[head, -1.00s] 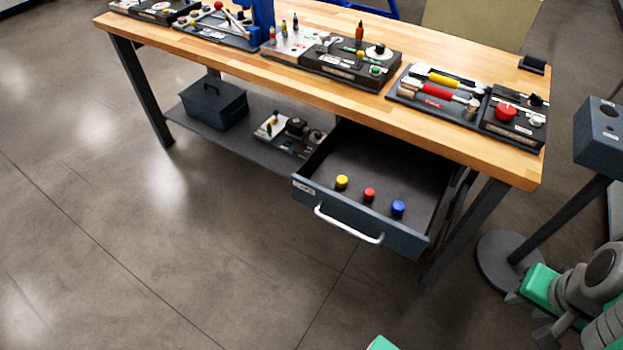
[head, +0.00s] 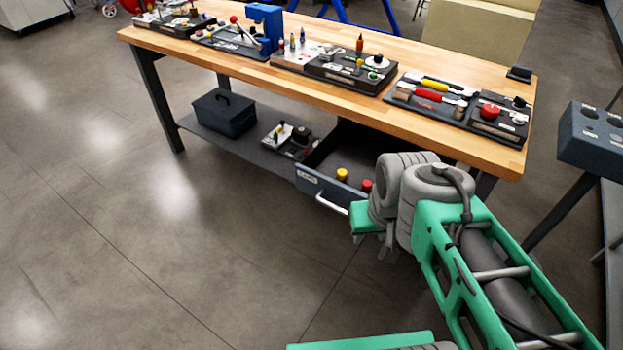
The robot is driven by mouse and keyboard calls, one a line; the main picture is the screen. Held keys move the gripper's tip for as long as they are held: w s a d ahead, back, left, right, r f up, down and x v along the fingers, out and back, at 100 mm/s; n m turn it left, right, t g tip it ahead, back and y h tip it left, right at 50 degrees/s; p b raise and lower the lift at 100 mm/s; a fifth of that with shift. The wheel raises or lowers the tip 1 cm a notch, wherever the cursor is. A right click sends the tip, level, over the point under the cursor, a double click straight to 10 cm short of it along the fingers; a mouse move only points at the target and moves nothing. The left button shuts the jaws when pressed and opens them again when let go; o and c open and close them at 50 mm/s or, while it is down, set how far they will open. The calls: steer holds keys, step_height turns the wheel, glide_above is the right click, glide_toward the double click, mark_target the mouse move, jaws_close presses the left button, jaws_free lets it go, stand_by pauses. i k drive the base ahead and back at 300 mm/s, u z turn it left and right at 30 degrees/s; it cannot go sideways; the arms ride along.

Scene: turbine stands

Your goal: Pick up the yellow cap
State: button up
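The yellow cap (head: 342,174) sits upright on a dark base in the open drawer (head: 309,187) under the workbench. A red cap (head: 367,185) stands just to its right, partly against my arm in the picture. My gripper (head: 388,254) is in front of the drawer, to the right of the yellow cap and lower in the picture. It is small and partly hidden by my own arm, so I cannot tell whether its fingers are open. The yellow cap is apart from it. My arm covers the right part of the drawer.
The wooden workbench (head: 205,55) above the drawer carries several tool trays. A black box (head: 224,112) and a small tray (head: 287,138) rest on the lower shelf. A grey control box on a stand (head: 590,140) is at the right. The floor at left is clear.

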mark_target(341, 174)
steer(key=u, duration=3.6)
steer(key=k, duration=1)
steer(key=z, duration=1.75)
steer(key=i, duration=0.5)
steer(key=z, duration=0.15)
